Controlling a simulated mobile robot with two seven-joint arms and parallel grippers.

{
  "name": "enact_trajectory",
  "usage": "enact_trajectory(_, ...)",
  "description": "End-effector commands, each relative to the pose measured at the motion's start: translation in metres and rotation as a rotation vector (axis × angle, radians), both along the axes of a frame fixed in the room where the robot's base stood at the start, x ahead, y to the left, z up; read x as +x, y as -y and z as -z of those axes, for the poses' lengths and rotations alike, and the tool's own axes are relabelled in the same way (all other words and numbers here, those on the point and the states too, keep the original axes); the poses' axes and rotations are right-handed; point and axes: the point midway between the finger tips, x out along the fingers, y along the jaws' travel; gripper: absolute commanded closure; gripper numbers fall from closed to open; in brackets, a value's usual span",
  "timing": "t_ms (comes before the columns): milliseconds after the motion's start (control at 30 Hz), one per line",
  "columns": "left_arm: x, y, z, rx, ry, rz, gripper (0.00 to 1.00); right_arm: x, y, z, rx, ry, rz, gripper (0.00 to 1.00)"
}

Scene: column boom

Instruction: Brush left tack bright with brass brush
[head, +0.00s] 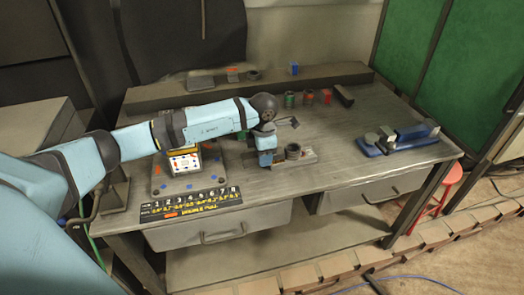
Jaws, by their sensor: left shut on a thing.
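My left gripper (267,154) reaches over the middle of the workbench from the left, pointing down. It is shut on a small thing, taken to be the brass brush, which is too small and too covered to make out. Just right of the fingers, a grey metal workpiece (306,157) lies on the bench with a dark round piece (293,151) on it. The gripper is at the workpiece's left end; I cannot tell whether they touch. The left tack cannot be made out there. My right gripper is not in view.
A grey plate (172,185) with a white box stands left, behind a black numbered strip (190,204). Several small cylinders, including a red one (326,96), stand behind the workpiece. A blue tray (409,139) sits at right. Bare bench (350,150) lies between.

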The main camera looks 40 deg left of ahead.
Motion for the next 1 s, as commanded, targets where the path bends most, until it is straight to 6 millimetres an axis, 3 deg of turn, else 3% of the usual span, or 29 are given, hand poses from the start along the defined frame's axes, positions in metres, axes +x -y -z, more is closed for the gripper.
enact_trajectory(233, -0.003, 0.003, 0.002, 0.001, -0.002, 0.0, 0.91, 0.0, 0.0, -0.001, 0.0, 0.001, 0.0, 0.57)
enact_trajectory(733, 0.011, -0.014, 0.0, 0.001, -0.002, 0.0, 0.91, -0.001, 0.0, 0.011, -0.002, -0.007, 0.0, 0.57)
enact_trajectory(1000, 0.005, -0.006, -0.001, 0.001, -0.002, 0.002, 0.91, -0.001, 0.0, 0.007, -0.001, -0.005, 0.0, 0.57)
